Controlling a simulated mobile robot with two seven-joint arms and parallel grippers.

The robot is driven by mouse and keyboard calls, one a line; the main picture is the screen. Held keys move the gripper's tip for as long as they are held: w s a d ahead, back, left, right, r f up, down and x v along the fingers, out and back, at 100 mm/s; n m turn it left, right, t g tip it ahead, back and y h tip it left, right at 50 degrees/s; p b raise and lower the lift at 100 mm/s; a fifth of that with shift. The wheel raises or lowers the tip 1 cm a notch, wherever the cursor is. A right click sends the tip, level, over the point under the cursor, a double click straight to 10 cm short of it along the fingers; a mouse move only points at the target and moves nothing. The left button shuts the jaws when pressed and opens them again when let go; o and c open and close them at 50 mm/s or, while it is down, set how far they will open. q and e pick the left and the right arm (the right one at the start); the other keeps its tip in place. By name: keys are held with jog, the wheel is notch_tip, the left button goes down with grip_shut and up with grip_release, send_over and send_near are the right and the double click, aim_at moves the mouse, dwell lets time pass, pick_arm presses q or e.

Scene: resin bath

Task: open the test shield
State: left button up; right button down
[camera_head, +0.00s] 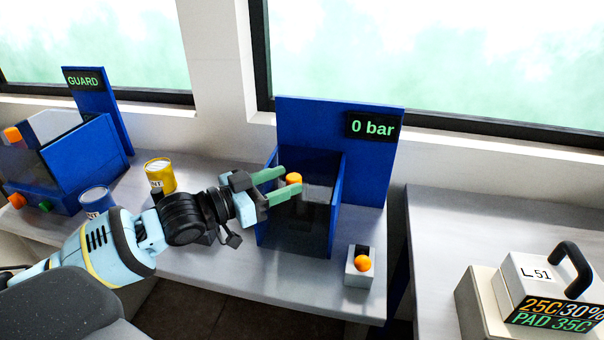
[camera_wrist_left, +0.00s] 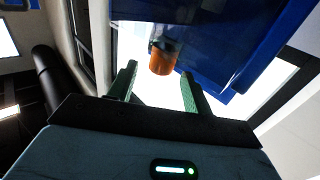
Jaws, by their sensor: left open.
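The test shield (camera_head: 309,215) is a dark see-through front panel on the blue test stand (camera_head: 330,120), below the display reading 0 bar. It stands upright across the front of the stand and looks closed. Its orange knob (camera_head: 294,179) is near the panel's top. My left gripper (camera_head: 287,181) is open, with green fingers reaching toward the knob. In the left wrist view the knob (camera_wrist_left: 162,60) appears between and just beyond the fingertips (camera_wrist_left: 160,82); contact cannot be told. My right gripper is not in view.
A small box with an orange button (camera_head: 363,263) stands at the front right of the bench. A yellow can (camera_head: 160,175) and a blue can (camera_head: 95,201) stand left of the stand, near the GUARD machine (camera_head: 85,150). A handled white block (camera_head: 525,280) is on the right bench.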

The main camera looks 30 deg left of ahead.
aim_at(300, 175)
pick_arm(q)
jog(key=shift+x, duration=2.55)
grip_shut()
